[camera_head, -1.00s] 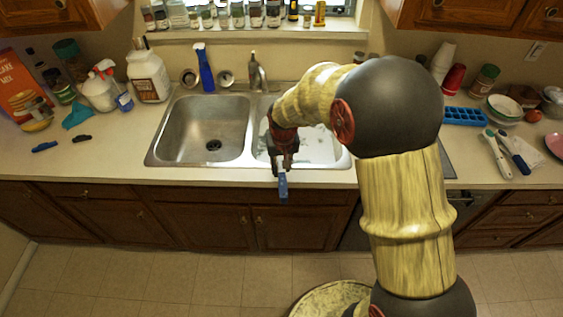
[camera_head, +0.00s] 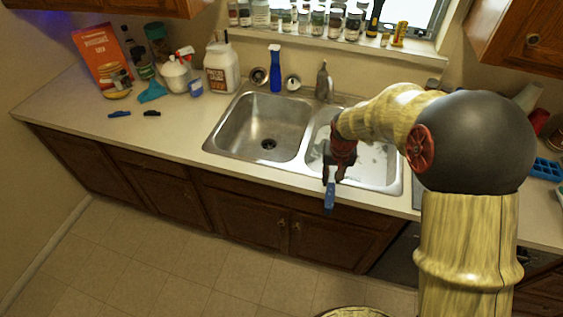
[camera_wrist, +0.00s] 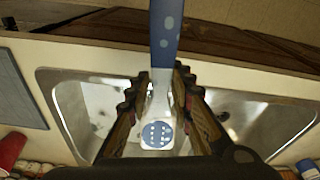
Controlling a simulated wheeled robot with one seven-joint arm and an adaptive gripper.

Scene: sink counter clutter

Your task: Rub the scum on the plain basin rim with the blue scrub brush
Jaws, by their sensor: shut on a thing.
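My gripper (camera_head: 337,168) is at the front of the right basin (camera_head: 388,178). It is shut on the blue scrub brush (camera_head: 329,197), whose blue end hangs near the counter's front edge. In the wrist view the brush's blue, pale-spotted part (camera_wrist: 166,35) runs up from between the fingers (camera_wrist: 156,95). Its white lower part ends in a blue dotted round patch (camera_wrist: 157,134). The left basin (camera_head: 238,127) looks clean, with a dark drain. Pale patches (camera_head: 376,150) show in the right basin. I cannot make out scum on a rim, and cannot tell whether the brush touches anything.
The faucet (camera_head: 324,80) stands behind the sink. A blue spray bottle (camera_head: 275,70), a white jug (camera_head: 221,68) and other bottles stand left along the wall. A blue ice tray (camera_head: 547,169) is at the right. The counter left of the sink's front is mostly clear.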

